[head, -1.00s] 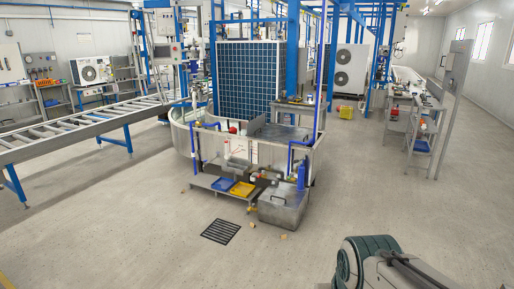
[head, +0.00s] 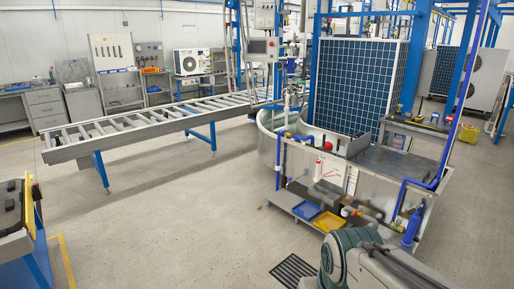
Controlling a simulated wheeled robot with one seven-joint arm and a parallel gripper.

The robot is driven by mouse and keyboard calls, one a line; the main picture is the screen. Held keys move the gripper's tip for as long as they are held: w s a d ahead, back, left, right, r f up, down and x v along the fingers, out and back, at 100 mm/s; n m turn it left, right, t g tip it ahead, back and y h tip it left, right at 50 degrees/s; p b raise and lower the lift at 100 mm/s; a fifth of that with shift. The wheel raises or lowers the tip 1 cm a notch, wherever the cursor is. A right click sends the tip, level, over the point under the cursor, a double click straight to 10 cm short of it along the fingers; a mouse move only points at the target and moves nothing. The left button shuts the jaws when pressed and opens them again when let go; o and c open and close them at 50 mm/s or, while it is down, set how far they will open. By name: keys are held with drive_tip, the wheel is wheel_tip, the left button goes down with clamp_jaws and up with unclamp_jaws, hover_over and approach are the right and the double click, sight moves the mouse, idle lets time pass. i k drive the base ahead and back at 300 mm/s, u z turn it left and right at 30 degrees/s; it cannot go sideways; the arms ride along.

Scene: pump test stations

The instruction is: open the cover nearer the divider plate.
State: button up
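The pump test tank (head: 264,145) stands right of centre, with pipes, valves and a grey rim. A grey upright plate (head: 358,146) stands across it and may be the divider plate. A flat dark grey panel (head: 395,163) lies over the tank's right part and looks like a closed cover. I cannot make out a second cover or any hinge at this size. Part of my arm is at the lower right and hides some of the floor and the tank's front. My gripper is not in view.
A roller conveyor (head: 160,122) runs from the left toward the tank. A yellow tray (head: 330,222) and a blue tray (head: 306,210) lie on the low front shelf. A floor drain grate (head: 293,270) is in front. A bench (head: 15,240) is at the left edge. The floor between is clear.

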sight(378, 158)
drive_tip(key=u, duration=0.15)
drive_tip(key=i, duration=1.9)
drive_tip(key=z, duration=0.35)
drive_tip(key=i, duration=1.95)
drive_tip(key=z, duration=0.85)
drive_tip(key=i, duration=0.85)
drive_tip(key=z, duration=0.15)
